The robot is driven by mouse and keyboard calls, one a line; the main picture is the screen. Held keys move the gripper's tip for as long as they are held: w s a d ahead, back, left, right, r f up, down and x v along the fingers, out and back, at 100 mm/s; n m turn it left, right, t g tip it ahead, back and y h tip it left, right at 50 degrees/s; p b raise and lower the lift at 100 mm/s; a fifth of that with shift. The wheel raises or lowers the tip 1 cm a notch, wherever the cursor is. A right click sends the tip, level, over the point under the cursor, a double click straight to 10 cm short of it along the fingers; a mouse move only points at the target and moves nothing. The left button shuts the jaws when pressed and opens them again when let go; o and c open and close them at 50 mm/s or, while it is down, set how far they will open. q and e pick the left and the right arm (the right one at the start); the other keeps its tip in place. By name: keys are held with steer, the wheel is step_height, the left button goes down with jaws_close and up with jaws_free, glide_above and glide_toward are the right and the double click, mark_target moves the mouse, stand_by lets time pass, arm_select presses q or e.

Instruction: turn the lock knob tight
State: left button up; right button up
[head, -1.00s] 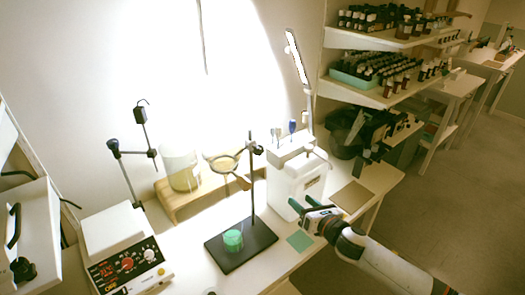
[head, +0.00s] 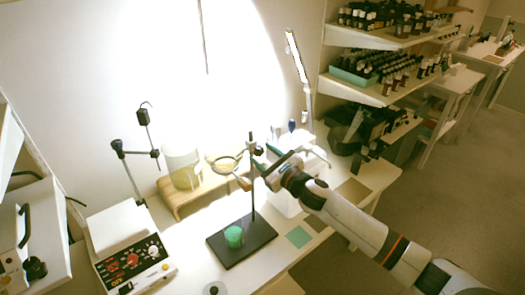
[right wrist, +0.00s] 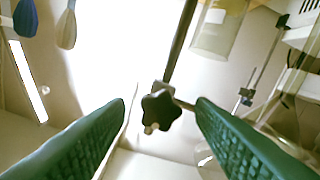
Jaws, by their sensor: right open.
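The lock knob (right wrist: 161,110) is a black star-shaped knob on the clamp of a thin upright rod (head: 252,190), which stands on a black base plate (head: 225,246). A ring (head: 224,164) is held out from the rod to the left. My right gripper (head: 262,161) is open and close to the clamp, reaching in from the right. In the right wrist view its two green ridged fingers (right wrist: 160,122) lie left and right of the knob, with a gap on each side. I see no contact. My left gripper is not in view.
A white container (head: 285,200) is behind my right gripper. A wooden stand with a beaker (head: 182,167) is behind the ring. A white device with knobs (head: 130,262) sits at left. Bottle shelves (head: 385,90) are at right.

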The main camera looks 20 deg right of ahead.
steer(key=shift+w+a, duration=0.15)
steer(key=shift+w, duration=0.35)
steer(key=c, duration=1)
steer(key=shift+o, duration=0.2)
